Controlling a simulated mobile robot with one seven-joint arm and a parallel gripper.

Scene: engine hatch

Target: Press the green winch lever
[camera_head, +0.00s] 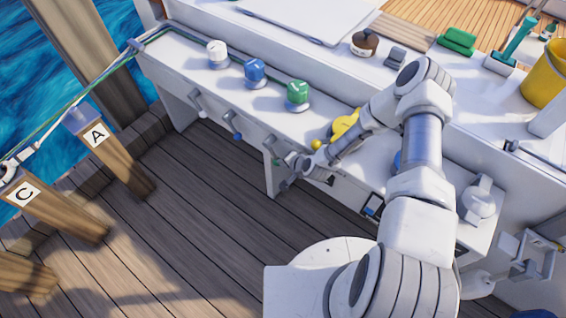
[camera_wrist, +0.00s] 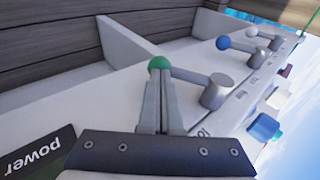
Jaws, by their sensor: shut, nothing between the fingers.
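The green winch lever has a round green knob (camera_wrist: 159,63) on a grey arm that runs right to a short grey post (camera_wrist: 217,92) on the white panel. My gripper (camera_wrist: 160,78) is shut and empty, its fingertips right at the knob in the wrist view, covering its lower side. I cannot tell whether they touch it. In the head view my gripper (camera_head: 288,184) is at the front face of the white bench, beside the small green lever (camera_head: 277,162). The winch with the green top (camera_head: 297,92) stands on the bench above.
A blue lever (camera_head: 237,135) and a white lever (camera_head: 198,113) sit farther left along the panel, below the blue winch (camera_head: 256,72) and white winch (camera_head: 217,53). A yellow winch (camera_head: 344,126) is partly behind my arm. The wooden deck (camera_head: 200,215) in front is clear.

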